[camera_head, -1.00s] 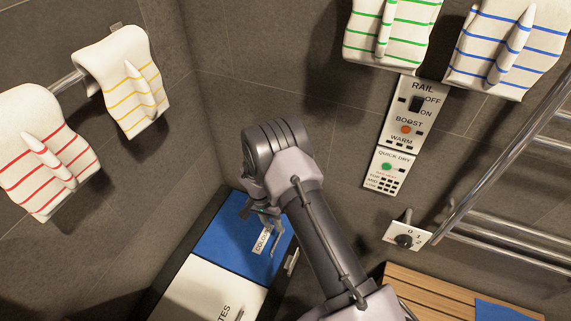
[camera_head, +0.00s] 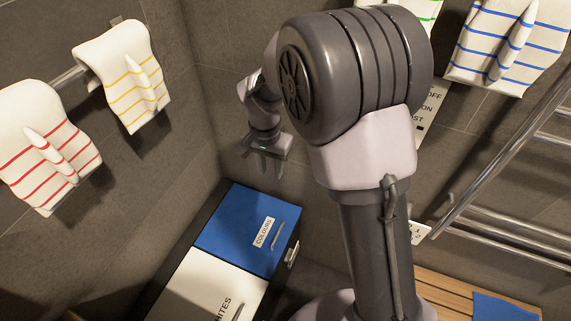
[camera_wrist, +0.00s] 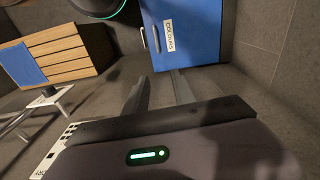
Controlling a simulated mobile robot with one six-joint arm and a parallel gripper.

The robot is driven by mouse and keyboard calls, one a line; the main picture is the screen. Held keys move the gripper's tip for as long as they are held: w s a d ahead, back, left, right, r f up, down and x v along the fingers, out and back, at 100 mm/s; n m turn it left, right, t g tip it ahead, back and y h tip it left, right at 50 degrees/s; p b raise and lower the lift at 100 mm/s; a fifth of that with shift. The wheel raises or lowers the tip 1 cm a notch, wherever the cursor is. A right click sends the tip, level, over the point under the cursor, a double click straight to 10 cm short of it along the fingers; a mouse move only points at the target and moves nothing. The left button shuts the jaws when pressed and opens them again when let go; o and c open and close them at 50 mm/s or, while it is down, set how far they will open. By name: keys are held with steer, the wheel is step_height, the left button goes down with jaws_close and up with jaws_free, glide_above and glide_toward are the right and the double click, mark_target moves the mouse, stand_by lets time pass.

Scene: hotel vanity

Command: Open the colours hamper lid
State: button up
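The colours hamper lid (camera_head: 235,225) is a blue panel with a white COLOURS label (camera_head: 263,232) and a slim grey handle (camera_head: 278,235). It looks flat and shut, level with the white lid beside it. My gripper (camera_head: 264,172) is above and behind the blue lid in the head view, pointing down, apart from the handle and empty. In the wrist view the blue lid (camera_wrist: 195,40) and its handle (camera_wrist: 156,38) lie beyond my fingers (camera_wrist: 160,76), which stand apart with a gap between them.
A white lid (camera_head: 205,280), its label partly cut off, adjoins the blue one. A small metal fitting (camera_head: 292,253) sits on the hamper's side. A wooden slatted bench (camera_head: 440,290) and towel rails (camera_head: 510,240) stand to the right. Tiled walls close in behind.

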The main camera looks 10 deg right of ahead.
steer(key=s+d+r+t+y+b, duration=0.1)
steer(key=s+d+r+t, duration=0.1)
steer(key=s+r, duration=0.7)
step_height(320, 180, up, 3)
steer(key=shift+f+n, duration=0.15)
steer(key=shift+n, duration=0.25)
steer(key=shift+s+b, duration=0.1)
steer(key=shift+b, duration=0.2)
